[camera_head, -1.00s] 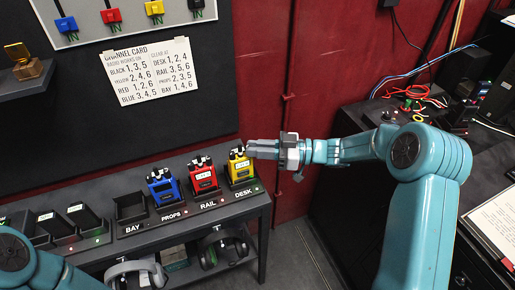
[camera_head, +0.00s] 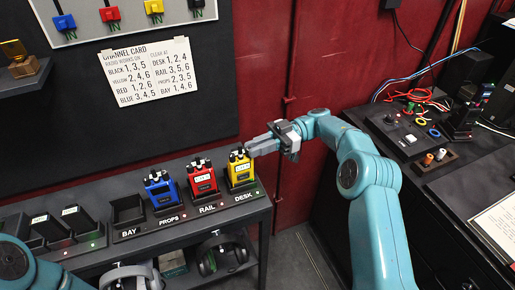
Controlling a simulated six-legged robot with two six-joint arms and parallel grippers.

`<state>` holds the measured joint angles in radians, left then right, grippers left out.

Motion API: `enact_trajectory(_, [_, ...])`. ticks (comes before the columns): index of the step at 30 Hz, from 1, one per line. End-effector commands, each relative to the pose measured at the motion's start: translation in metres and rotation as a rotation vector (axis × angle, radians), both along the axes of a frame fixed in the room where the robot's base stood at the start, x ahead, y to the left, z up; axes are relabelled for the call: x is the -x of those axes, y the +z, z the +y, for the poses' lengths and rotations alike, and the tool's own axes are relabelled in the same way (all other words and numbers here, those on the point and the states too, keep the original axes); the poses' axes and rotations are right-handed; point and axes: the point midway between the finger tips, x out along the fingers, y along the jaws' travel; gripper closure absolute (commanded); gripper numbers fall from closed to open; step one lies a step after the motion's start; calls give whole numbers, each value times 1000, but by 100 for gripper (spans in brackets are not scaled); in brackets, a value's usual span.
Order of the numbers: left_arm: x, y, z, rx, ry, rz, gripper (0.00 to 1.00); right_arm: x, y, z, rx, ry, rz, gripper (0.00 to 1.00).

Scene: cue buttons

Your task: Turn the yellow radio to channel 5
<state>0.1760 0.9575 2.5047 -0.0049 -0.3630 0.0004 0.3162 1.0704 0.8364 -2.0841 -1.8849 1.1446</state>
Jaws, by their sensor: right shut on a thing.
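The yellow radio (camera_head: 240,172) stands upright in the dock labelled DESK, at the right end of the shelf. Its small display is too small to read. Dark knobs stand on its top. My right gripper (camera_head: 251,148) comes in from the right, level with the radio's top, and is shut on a knob there. The fingers hide part of that knob. The channel card (camera_head: 150,75) on the black board lists YELLOW with 2, 4, 6. Only a joint of my left arm shows at the lower left; its gripper is out of view.
The red radio (camera_head: 202,178) stands close left in the RAIL dock, and the blue radio (camera_head: 162,190) in PROPS. The BAY dock (camera_head: 128,210) is empty. Headphones (camera_head: 222,254) hang below. A dark desk (camera_head: 440,170) with cables stands at the right.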

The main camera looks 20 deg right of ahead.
Motion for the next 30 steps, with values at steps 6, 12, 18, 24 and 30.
enact_trajectory(6, [0,-1,0,0,0,0,58,0,1,0,-1,21,0,100])
enact_trajectory(12, [0,-1,0,0,0,0,58,0,1,0,-2,22,0,100])
enact_trajectory(18, [0,-1,0,0,0,0,58,0,1,0,-2,21,-1,58])
enact_trajectory(24, [0,-1,0,0,0,0,58,0,1,0,-2,20,-1,58])
enact_trajectory(30, [0,-1,0,0,0,0,58,-1,0,1,-2,20,-1,58])
